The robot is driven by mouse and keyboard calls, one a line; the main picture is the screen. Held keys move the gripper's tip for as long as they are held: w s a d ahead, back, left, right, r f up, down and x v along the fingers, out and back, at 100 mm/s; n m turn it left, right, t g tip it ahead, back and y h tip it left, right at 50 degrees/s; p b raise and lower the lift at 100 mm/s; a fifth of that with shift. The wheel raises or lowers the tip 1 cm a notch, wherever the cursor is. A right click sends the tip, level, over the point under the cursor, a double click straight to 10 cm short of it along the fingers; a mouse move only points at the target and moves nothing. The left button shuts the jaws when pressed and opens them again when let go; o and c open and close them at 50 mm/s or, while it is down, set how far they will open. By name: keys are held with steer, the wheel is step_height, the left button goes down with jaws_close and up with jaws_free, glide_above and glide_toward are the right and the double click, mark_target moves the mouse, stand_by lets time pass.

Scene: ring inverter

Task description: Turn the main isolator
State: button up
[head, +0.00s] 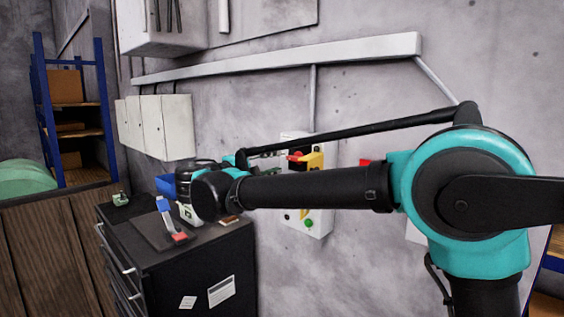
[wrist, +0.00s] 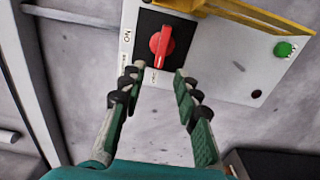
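The main isolator is a red rotary knob (wrist: 162,43) on a black square plate (wrist: 182,30) in the wrist view. The knob's long grip runs roughly up and down in that picture. An "ON" label stands left of the plate. In the head view the red knob (head: 296,156) is small and partly covered by my arm. My gripper (wrist: 156,76) is open, its two green fingers apart with nothing between them. Its fingertips appear just below the knob in the wrist view, one to each side. I cannot tell whether they touch the panel.
The isolator sits on a pale control panel (head: 318,228) on the concrete wall. A yellow part (wrist: 240,12) and a green button (wrist: 284,49) are beside it. A black drawer cabinet (head: 190,262) with tools on top stands below left in the head view.

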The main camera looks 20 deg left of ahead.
steer(key=v, duration=0.6)
steer(key=shift+s, duration=0.3)
steer(key=shift+f, duration=0.1)
